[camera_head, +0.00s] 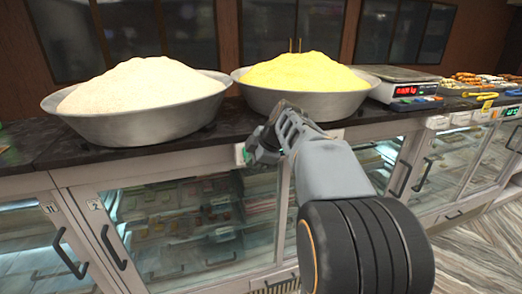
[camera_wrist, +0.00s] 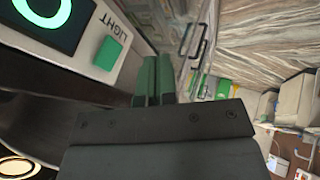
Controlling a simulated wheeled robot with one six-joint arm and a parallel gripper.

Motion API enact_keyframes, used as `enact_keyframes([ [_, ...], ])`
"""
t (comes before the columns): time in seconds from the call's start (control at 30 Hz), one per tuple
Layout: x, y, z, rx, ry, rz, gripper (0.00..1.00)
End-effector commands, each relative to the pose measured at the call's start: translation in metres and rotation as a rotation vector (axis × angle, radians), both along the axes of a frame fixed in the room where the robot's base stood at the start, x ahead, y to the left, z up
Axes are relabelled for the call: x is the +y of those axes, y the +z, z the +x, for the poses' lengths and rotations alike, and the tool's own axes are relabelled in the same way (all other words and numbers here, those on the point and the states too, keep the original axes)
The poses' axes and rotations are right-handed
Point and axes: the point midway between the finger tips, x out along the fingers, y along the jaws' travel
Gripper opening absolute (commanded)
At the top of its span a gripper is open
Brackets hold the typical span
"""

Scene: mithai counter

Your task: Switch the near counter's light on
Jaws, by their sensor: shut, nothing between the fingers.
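My gripper (camera_head: 258,150) is at the front edge of the near counter (camera_head: 60,152), beside a small white switch panel (camera_head: 240,153) that it partly hides. In the wrist view the gripper's two fingers (camera_wrist: 153,72) are together and empty. There the white panel shows a green rectangular button (camera_wrist: 108,54) beside the printed word LIGHT (camera_wrist: 117,27). The button is to the left of the fingertips, and a gap shows between them in the picture. A dark display with a bright green ring (camera_wrist: 45,10) is on the same panel.
Two wide metal bowls stand on the counter, one with a pale heap (camera_head: 145,85) and one with a yellow heap (camera_head: 305,70). A scale (camera_head: 400,82) with a red display is to the right. Glass-fronted cabinets (camera_head: 205,230) with dark handles (camera_head: 112,248) are below.

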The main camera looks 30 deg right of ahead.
Motion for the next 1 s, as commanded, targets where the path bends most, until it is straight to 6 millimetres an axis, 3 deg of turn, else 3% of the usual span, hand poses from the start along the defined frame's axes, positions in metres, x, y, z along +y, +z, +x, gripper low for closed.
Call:
enact_keyframes([
  [0.07,0.005,-0.011,0.006,0.003,0.003,0.001,0.0],
  [0.4,-0.004,-0.013,0.04,0.002,0.001,0.0,0.0],
  [1.0,-0.005,-0.02,0.046,-0.022,-0.001,-0.004,0.0],
])
